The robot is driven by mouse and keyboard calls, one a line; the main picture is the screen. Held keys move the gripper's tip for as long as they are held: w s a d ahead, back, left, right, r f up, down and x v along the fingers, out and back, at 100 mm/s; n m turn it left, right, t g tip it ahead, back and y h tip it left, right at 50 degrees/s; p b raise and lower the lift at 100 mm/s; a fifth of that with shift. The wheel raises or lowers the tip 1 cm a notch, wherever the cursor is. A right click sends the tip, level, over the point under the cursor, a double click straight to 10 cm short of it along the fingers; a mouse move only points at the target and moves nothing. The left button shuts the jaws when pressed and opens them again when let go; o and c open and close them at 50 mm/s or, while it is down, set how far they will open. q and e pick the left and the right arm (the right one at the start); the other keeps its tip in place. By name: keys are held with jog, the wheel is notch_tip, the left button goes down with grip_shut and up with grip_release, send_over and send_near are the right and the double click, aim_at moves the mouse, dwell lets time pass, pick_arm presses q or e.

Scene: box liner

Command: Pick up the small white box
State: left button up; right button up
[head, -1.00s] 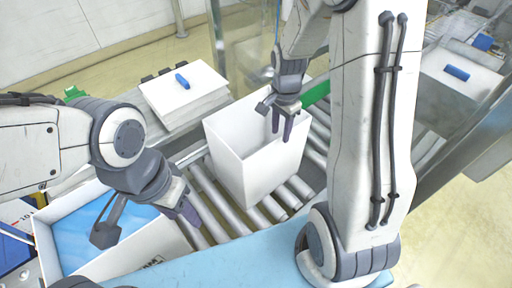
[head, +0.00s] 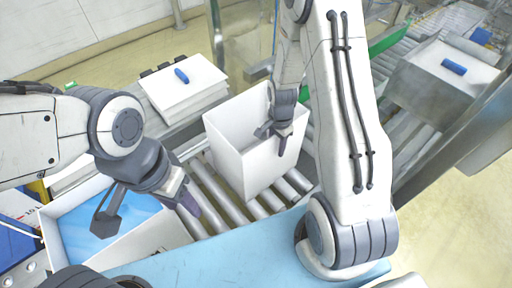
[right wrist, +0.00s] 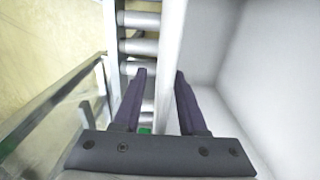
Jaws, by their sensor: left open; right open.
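The small white box (head: 236,160) stands upright and open-topped on the roller conveyor in the middle of the head view. My right gripper (head: 270,138) is open at the box's right side. In the right wrist view, the box's wall (right wrist: 172,50) runs between the two fingers (right wrist: 160,103), one finger outside and one inside. I cannot tell whether either finger touches it. My left gripper (head: 148,208) is open and empty, left of the small box and above a larger white box with a blue liner (head: 105,228).
A stack of white sheets (head: 190,88) with a blue object (head: 181,76) on top lies behind left of the small box. Rollers (head: 222,205) show around it. A light blue surface (head: 215,262) is in front. Another box (head: 445,75) stands far right.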

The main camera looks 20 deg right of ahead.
grip_shut()
jog(key=shift+r, duration=0.1)
dwell(1.2)
